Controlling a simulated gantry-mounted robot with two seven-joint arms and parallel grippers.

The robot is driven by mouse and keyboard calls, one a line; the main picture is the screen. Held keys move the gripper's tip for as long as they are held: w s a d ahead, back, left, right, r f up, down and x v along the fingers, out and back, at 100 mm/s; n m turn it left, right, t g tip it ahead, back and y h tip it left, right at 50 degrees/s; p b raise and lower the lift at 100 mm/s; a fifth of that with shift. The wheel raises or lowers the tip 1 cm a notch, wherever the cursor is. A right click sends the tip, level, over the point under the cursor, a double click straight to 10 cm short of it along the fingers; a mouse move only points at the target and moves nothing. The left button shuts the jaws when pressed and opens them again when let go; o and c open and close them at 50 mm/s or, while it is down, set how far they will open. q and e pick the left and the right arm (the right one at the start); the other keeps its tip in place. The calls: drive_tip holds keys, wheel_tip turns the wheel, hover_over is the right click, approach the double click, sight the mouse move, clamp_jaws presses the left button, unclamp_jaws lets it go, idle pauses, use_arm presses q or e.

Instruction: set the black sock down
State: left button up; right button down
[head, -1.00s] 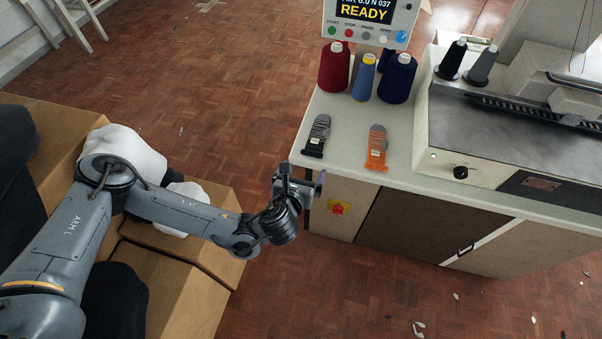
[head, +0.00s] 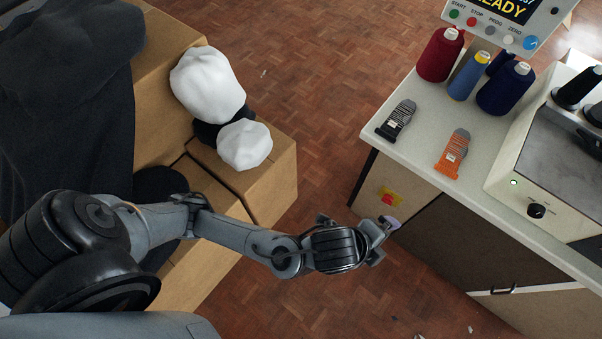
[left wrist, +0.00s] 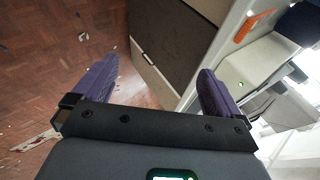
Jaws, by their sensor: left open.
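A black and grey sock (head: 396,121) lies on the pale worktop near its left edge in the head view. An orange and grey sock (head: 453,154) lies beside it to the right, apart from it. My left gripper (head: 381,226) is off the worktop's left side, in front of the cabinet and over the floor. In the left wrist view its purple fingers (left wrist: 157,85) are wide apart with nothing between them. The orange sock also shows in the left wrist view (left wrist: 250,27). My right gripper is not in view.
Thread cones (head: 440,55) in red, blue and navy stand behind the socks. A control panel (head: 503,22) is above them and a machine (head: 562,160) to the right. Cardboard boxes (head: 262,185) with white and dark cloth are left. Brick-patterned floor lies between.

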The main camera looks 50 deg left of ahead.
use_arm(q)
drive_tip(key=s+a+f+n+g+y, duration=0.1)
drive_tip(key=s+a+f+n+g, duration=0.1)
drive_tip(key=s+a+n, duration=0.4)
drive_tip(key=s+a+f+n+g+y, duration=0.1)
drive_tip(key=s+a+f+n, duration=0.4)
drive_tip(key=a+n, duration=0.5)
drive_tip(key=s+a+g, duration=0.1)
drive_tip(key=a, duration=0.2)
drive_tip(key=shift+s+a+f+y, duration=0.15)
drive_tip(key=shift+s+f+y, duration=0.15)
drive_tip(key=shift+y, duration=0.1)
drive_tip(key=shift+r, duration=0.1)
wheel_tip(320, 180, up, 45)
drive_tip(key=p, duration=4.5)
